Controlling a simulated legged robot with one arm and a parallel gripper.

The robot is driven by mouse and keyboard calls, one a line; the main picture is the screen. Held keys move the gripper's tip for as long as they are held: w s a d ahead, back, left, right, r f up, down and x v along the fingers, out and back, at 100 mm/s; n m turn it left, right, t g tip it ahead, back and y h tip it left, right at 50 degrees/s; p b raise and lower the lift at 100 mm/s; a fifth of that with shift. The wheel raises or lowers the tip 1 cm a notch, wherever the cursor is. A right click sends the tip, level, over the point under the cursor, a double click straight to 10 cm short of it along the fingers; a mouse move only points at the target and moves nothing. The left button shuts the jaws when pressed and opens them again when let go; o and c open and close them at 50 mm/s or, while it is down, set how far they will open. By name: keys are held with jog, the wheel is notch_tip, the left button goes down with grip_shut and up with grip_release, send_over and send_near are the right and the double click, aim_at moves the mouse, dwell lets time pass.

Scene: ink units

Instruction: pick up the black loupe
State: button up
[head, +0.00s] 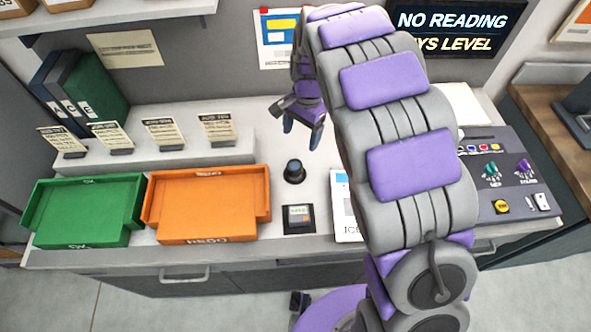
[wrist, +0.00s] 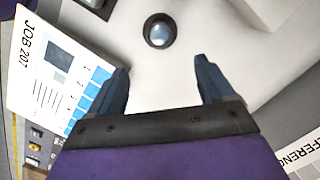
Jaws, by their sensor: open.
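The black loupe (head: 294,171) stands upright on the light counter, to the right of the orange tray. In the wrist view the loupe (wrist: 159,31) shows from above as a dark ring around a pale bluish lens, near the top edge. My gripper (head: 303,122) is above the counter, beyond the loupe in the head view. In the wrist view my gripper (wrist: 165,70) has its two blue-grey fingers spread wide with nothing between them. The loupe lies past the fingertips, between their lines, and is not touched.
A green tray (head: 40,207) and an orange tray (head: 152,205) sit at the left. A small device (head: 298,215) stands in front of the loupe. A job sheet (wrist: 50,80) lies nearby. A raised shelf with several cards (head: 165,133) stands behind the trays.

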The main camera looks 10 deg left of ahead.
send_over(295, 165)
jog(key=w, duration=0.2)
jog(key=f, duration=0.4)
jog(key=shift+s+b, duration=0.2)
jog(key=shift+b, duration=0.1)
jog(key=f, duration=0.2)
jog(key=d+f, duration=0.1)
jog(key=shift+s+f+b, duration=0.2)
jog(key=shift+f+b, duration=0.2)
jog(key=shift+d+f, duration=0.2)
jog(key=shift+f, duration=0.15)
jog(key=f, duration=0.1)
jog(key=a+f+b, duration=0.1)
jog(key=f, duration=0.1)
jog(key=s+a+f, duration=0.1)
jog(key=f, duration=0.1)
jog(key=shift+s+a+b, duration=0.1)
jog(key=shift+b, duration=0.25)
jog(key=shift+f, duration=0.15)
jog(key=shift+d, duration=0.55)
jog(key=shift+c, duration=0.5)
jog(key=c, duration=0.3)
jog(key=shift+a, duration=0.45)
jog(key=c, duration=0.4)
jog(key=shift+d, duration=0.1)
jog(key=c, duration=0.3)
jog(key=shift+d, duration=0.15)
